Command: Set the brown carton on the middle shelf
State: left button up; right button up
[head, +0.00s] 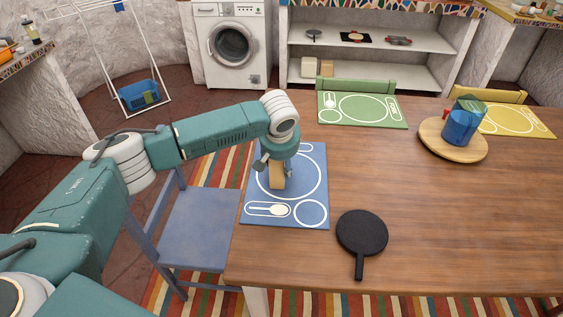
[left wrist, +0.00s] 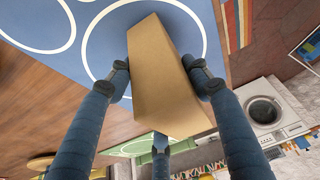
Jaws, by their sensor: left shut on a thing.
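The brown carton (left wrist: 160,80) fills the middle of the left wrist view, between the blue fingers of my left gripper (left wrist: 162,82). The fingers press on its two sides. In the head view the carton (head: 277,176) shows under my left gripper (head: 275,160), over the blue placemat (head: 255,192); I cannot tell whether it touches the mat. The open shelf unit stands against the back wall, with its middle shelf (head: 350,50) carrying several small dark items. My right gripper is not in view.
A black pan (head: 362,232) lies right of the blue mat. A round wooden board (head: 435,145) bears a blue pot (head: 461,127). A blue chair (head: 198,228) stands at the table's left edge. A green chair (head: 355,86) stands between table and shelves. Light boxes (head: 309,68) sit on the lower shelf.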

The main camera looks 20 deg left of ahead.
pick_arm(q)
jog(key=shift+f, duration=0.2)
jog(key=o, duration=1.5)
jog(key=shift+c, duration=0.2)
